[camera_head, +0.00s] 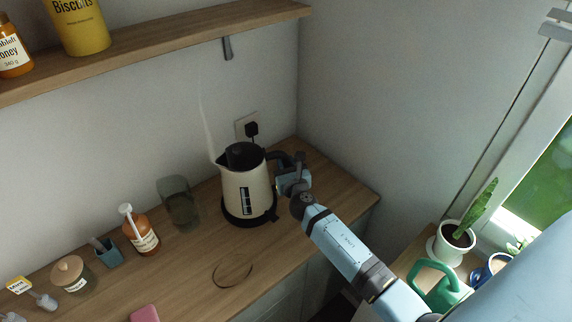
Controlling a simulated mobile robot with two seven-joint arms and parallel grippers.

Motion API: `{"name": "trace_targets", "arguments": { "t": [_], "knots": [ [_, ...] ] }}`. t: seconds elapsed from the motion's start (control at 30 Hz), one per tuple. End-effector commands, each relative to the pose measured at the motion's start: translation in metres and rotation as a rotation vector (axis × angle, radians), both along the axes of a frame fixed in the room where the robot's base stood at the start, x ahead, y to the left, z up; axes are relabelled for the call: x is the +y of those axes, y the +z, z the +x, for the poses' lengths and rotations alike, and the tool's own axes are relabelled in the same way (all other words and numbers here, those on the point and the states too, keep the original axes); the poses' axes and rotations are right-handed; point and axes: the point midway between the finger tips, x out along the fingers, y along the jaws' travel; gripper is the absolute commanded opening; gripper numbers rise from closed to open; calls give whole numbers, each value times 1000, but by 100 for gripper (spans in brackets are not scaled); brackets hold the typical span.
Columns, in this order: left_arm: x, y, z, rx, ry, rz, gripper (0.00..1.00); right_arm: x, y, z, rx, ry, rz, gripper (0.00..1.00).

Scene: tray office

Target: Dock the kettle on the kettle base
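The kettle (244,190) is cream with a black lid and a dark level window. It stands upright over the round black kettle base (250,219) on the wooden counter and looks seated on it; a small gap cannot be ruled out. Its black handle (275,155) points right. My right gripper (288,172) is at the handle, its fingers dark and overlapping the handle. Whether they are closed on it or just around it cannot be told. My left gripper is not in view.
A glass pitcher (178,203), a bottle (140,232), a small blue cup (108,252) and a lidded jar (74,273) stand left of the kettle. A wall socket with plug (249,128) is behind. A shelf (160,43) hangs above. Plants and a green watering can (440,287) are right.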

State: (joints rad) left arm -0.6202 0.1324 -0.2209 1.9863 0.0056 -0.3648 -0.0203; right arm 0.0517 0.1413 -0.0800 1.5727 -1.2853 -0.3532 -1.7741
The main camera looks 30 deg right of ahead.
Motion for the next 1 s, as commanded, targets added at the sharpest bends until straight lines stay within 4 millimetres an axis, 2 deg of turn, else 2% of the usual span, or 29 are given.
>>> {"name": "trace_targets", "arguments": {
  "t": [0.37, 1.0],
  "knots": [
    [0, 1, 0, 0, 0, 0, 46, 1, -2, -3, 5, 0, -2, 35],
    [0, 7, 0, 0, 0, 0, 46, 14, 0, -52, 2, 0, -1, 35]
  ]
}}
